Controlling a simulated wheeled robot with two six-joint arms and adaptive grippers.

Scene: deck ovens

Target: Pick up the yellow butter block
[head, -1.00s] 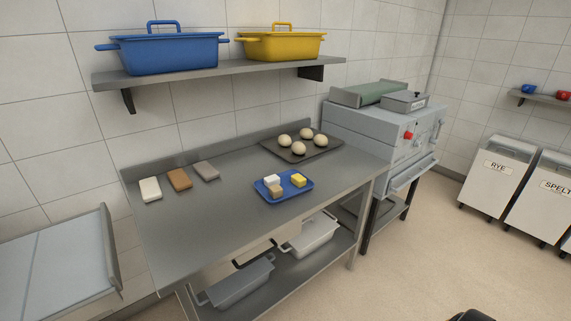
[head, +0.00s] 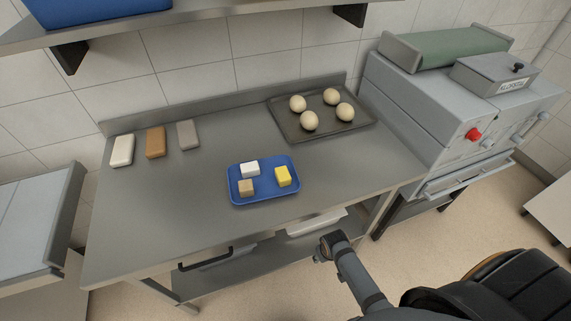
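The yellow butter block (head: 283,176) sits on the right side of a small blue tray (head: 264,201) on the steel table. A white block (head: 250,169) and a tan block (head: 246,188) share the tray, to the left of the yellow one. Part of my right arm shows at the lower right, in front of the table and below the tray. I cannot make out gripper fingers on it. My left gripper is not in view.
A dark baking tray (head: 346,127) with several dough balls lies behind right on the steel table (head: 185,205). White, brown and grey bars (head: 188,135) lie at the back left. A shelf (head: 205,27) overhangs the back. An oven (head: 430,115) stands to the right.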

